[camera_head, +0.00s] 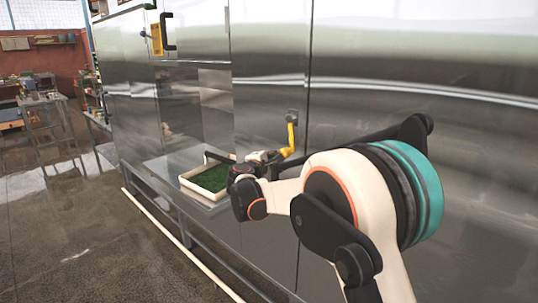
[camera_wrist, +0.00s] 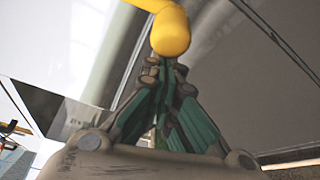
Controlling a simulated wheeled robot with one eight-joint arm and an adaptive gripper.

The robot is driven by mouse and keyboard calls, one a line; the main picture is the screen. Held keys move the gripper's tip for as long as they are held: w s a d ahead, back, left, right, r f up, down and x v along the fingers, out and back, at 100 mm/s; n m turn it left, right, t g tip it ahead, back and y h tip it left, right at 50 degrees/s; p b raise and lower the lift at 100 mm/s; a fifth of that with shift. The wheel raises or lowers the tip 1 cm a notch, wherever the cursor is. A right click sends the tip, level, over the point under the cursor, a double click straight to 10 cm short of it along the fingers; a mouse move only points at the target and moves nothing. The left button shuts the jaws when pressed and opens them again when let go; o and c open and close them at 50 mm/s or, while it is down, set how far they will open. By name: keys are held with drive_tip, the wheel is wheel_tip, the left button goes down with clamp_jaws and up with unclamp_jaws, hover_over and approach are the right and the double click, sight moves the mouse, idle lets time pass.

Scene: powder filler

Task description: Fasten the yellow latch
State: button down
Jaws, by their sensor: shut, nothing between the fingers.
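The yellow latch (camera_head: 291,135) is a slim yellow lever on the steel machine front, below a small grey mount. Its lower part bends to the left, toward my gripper. In the wrist view the rounded yellow end of the latch (camera_wrist: 170,34) is large, just beyond my fingertips. My gripper (camera_wrist: 166,68) has its green-and-grey fingers drawn together, with nothing between them. The fingertips are at or very near the yellow end; I cannot tell whether they touch. In the head view my gripper (camera_head: 262,157) is small and partly hidden by my wrist.
A white tray with green contents (camera_head: 207,179) sits on a steel ledge left of my wrist. Another yellow latch with a black handle (camera_head: 158,38) is higher up at the left. The steel wall (camera_head: 430,60) stands close along the right. Open floor (camera_head: 75,240) lies at the left.

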drive_tip(key=s+d+r+n+g+h+p, duration=0.4)
drive_tip(key=s+d+r+n+p, duration=0.3)
drive_tip(key=d+n, duration=0.4)
wheel_tip(320, 180, up, 2)
drive_tip(key=shift+s+r+g+p, duration=0.25)
drive_tip(key=shift+s+g+p, duration=0.15)
drive_tip(key=shift+s+g, duration=0.3)
drive_tip(key=shift+r, duration=0.1)
idle(0.3)
wheel_tip(320, 180, down, 4)
drive_tip(key=b, duration=0.3)
drive_tip(key=p+v, duration=0.1)
drive_tip(key=v, duration=0.9)
drive_tip(key=shift+s+f+p, duration=0.2)
drive_tip(key=shift+p, duration=0.1)
